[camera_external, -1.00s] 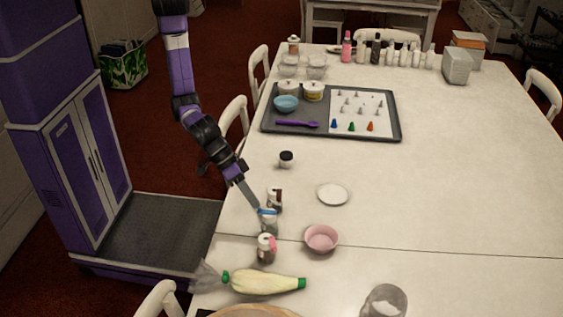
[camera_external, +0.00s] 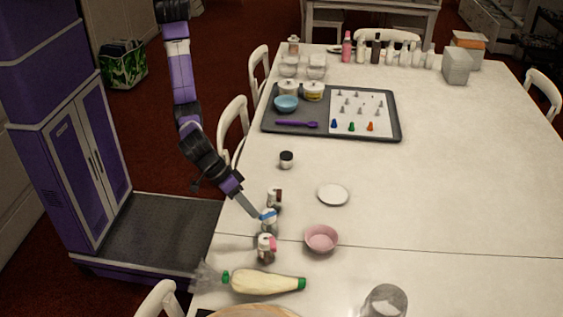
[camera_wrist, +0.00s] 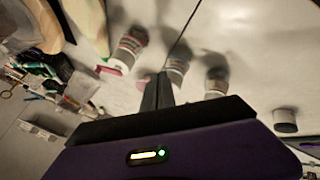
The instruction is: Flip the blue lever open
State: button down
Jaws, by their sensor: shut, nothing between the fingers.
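The blue lever (camera_external: 267,216) is a small blue strip on the pale top of a small jar (camera_external: 270,229) near the table's left edge. It looks slightly tilted, and I cannot tell how far open it is. My gripper (camera_external: 258,216) is shut and empty, its tips at the lever's left end; I cannot tell whether they touch. In the wrist view my gripper's fingers (camera_wrist: 157,92) are together, close to the middle jar (camera_wrist: 177,65). The blue lever is not clear there.
A jar with a pink part (camera_external: 266,247) stands just in front, and a dark-topped jar (camera_external: 274,197) just behind. A pink bowl (camera_external: 321,238) and white plate (camera_external: 333,194) lie to the right. The table's right side is clear.

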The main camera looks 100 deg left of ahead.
aim_at(261, 217)
jog(key=shift+n+y, duration=0.5)
jog(key=shift+n, duration=0.3)
jog(key=w+d+b, duration=0.3)
jog(key=w+d, duration=0.1)
jog(key=shift+d+b, duration=0.15)
jog(key=shift+b, duration=0.2)
dwell(0.9)
jog(key=shift+w+a+p, duration=0.25)
jog(key=shift+a+p, duration=0.2)
jog(key=shift+a, duration=0.3)
jog(key=shift+s, duration=0.45)
jog(key=s+d+r, duration=0.3)
jog(key=s+r, duration=0.5)
